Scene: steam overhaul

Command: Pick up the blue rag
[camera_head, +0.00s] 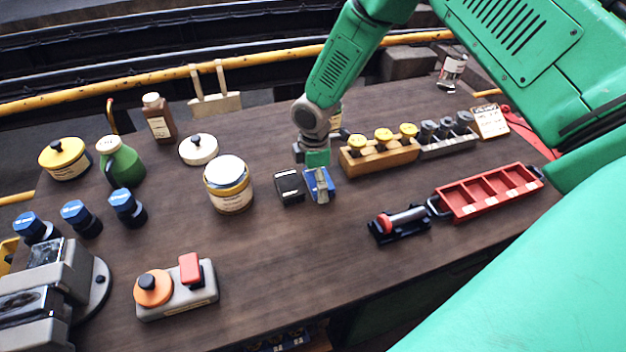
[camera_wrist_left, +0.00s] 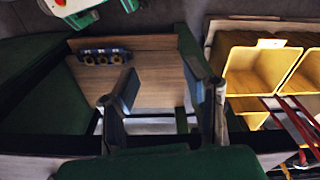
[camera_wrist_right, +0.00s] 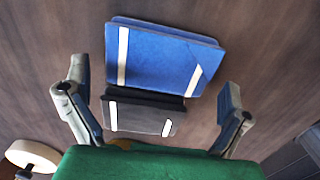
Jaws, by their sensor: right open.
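The blue rag (camera_head: 322,188) lies folded on the brown table near its middle. In the right wrist view the blue rag (camera_wrist_right: 165,58) is a flat blue pad with two white stripes. A dark grey rag (camera_head: 289,186) lies close beside it and also shows in the right wrist view (camera_wrist_right: 143,116). My right gripper (camera_head: 318,170) is over the blue rag and hides part of it. In the right wrist view my right gripper (camera_wrist_right: 154,84) is open, its fingers apart on either side with nothing between them gripped. My left gripper (camera_wrist_left: 162,75) is open and empty, away from the rags.
A cream tin with a blue band (camera_head: 228,186) stands left of the rags. A wooden block with yellow-topped pieces (camera_head: 385,158) stands close to the right. A red tray (camera_head: 490,192) is farther right. The table in front of the rags is clear. Yellow bins (camera_wrist_left: 255,70) are near my left gripper.

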